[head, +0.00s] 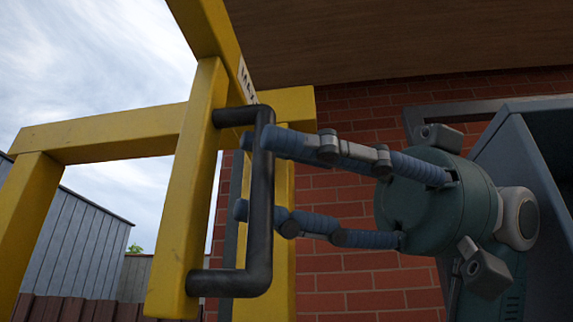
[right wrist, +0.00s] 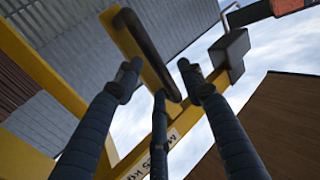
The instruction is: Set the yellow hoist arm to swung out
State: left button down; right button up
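The yellow hoist arm (head: 183,190) fills the left and middle of the head view, with a beam running left and another rising to the top. A black bar handle (head: 261,205) is fixed to its upright. My right gripper (head: 243,175) is at this handle with its fingers spread, one crossing in front of the bar and one passing behind it. In the right wrist view, the handle (right wrist: 148,48) lies between the spread fingers (right wrist: 158,78); the fingers are not closed on it. Whether any finger touches it, I cannot tell. My left gripper is not in view.
A red brick wall (head: 360,285) stands behind the handle, under a brown wooden overhang (head: 400,40). Grey corrugated cladding (head: 75,240) is at the far left. In the right wrist view, a dark block (right wrist: 229,52) hangs by the yellow beam. Open sky shows on the left.

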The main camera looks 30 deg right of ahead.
notch_tip(320, 180, up, 10)
jog(key=shift+f, duration=0.2)
dwell(0.8)
